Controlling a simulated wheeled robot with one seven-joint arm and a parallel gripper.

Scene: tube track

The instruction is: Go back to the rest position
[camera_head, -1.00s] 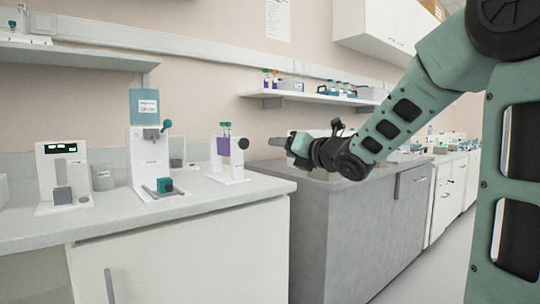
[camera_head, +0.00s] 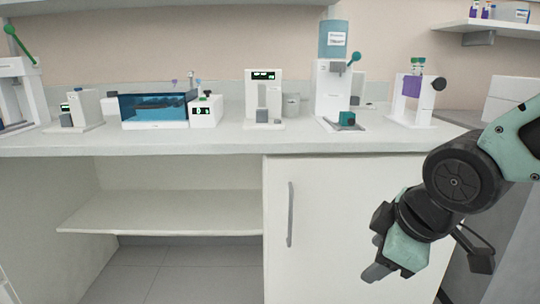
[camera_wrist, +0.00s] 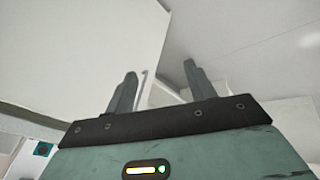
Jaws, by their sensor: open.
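My gripper (camera_head: 375,257) hangs low at the right in the head view, in front of the white cabinet door and below the bench top. In the wrist view my gripper (camera_wrist: 158,82) shows two grey fingers spread apart with nothing between them. My green arm comes in from the right edge of the head view.
The white bench top (camera_head: 225,140) carries a blue water bath (camera_head: 155,110), a white device with a display (camera_head: 263,97), a dispenser with a blue tank (camera_head: 333,75) and a stand with a purple block (camera_head: 412,88). Below, an open shelf (camera_head: 180,212) stands beside the cabinet door (camera_head: 335,220).

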